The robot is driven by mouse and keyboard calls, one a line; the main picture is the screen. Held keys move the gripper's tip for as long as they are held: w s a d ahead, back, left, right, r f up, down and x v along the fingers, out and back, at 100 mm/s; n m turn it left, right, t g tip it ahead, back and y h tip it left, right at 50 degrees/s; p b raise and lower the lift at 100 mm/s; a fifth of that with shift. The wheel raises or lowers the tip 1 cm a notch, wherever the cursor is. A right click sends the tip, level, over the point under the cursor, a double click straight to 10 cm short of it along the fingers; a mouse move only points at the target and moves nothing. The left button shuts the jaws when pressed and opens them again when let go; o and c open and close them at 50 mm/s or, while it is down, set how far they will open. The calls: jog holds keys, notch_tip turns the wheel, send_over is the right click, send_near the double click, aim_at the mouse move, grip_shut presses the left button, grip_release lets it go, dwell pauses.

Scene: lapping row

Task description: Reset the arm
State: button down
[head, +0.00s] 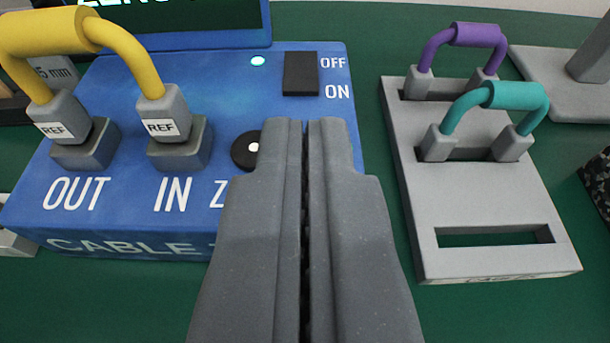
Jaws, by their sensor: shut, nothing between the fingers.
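My gripper (305,124) is in the lower middle of the head view, pointing away from me. Its two grey fingers are shut with only a thin dark line between them, and they hold nothing. The fingertips show over the right part of a blue cable tester (225,90). They partly cover its front label and lettering beside a round black knob (243,152). I cannot tell how high the fingers are above the box. My fingers hide part of the box's front right corner.
A yellow cable (125,50) with grey REF plugs joins OUT and IN. A black OFF/ON switch (300,73) and a lit cyan lamp (258,61) are on the box. Right, a grey rack (480,205) holds purple (478,35) and teal (517,96) cables; its front slot is empty.

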dwell(0.3)
jog(key=s+d+r, duration=0.1)
jog(key=s+r, duration=0.2)
jog(key=r, duration=1.3)
jog(key=s+r, duration=0.3)
jog(key=r, duration=1.2)
jog(key=s+d+r, duration=0.1)
jog(key=s+r, duration=1.9)
jog(key=r, duration=0.1)
jog(key=shift+s+d+r+m+t+h, duration=0.2)
jog(key=shift+s+r+m+t+h, duration=0.1)
jog(key=shift+s+r+t+h, duration=0.1)
jog(key=shift+f, duration=0.15)
